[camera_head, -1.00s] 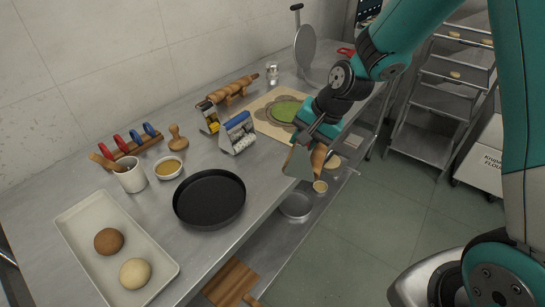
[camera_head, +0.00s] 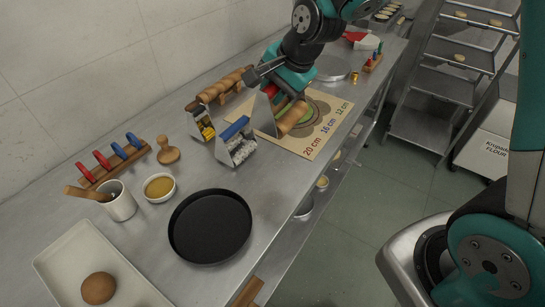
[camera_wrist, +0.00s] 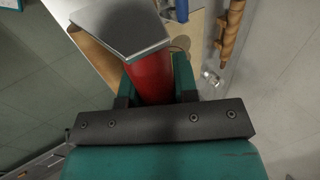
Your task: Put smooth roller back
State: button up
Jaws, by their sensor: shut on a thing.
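My gripper (camera_head: 283,82) is shut on the red handle (camera_wrist: 150,75) of the roller tool. I take this to be the smooth roller: a plain wooden cylinder (camera_head: 292,118) beside a grey metal side plate (camera_head: 262,115). In the wrist view the plate (camera_wrist: 120,25) covers most of the wooden part. The tool is over the printed mat (camera_head: 311,143); I cannot tell whether it touches it. Two similar metal-framed tools stand to its left, one with a blue handle (camera_head: 233,128) and one with yellow parts (camera_head: 205,131).
A wooden rolling pin (camera_head: 226,86) lies behind, near the wall. A black pan (camera_head: 210,226), a sauce bowl (camera_head: 159,187), a white cup (camera_head: 119,203) and a tray (camera_head: 75,254) fill the near counter. A rolling rack (camera_head: 425,125) stands at right, across the floor.

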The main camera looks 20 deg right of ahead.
notch_tip(320, 180, down, 19)
jog(key=p, duration=0.3)
jog(key=shift+r+p, duration=0.1)
jog(key=shift+p, duration=0.3)
jog(key=shift+f, duration=0.2)
jog(key=shift+s+f+b, duration=0.15)
jog(key=shift+f+b, duration=0.5)
jog(key=shift+f, duration=0.05)
jog(key=o, duration=1)
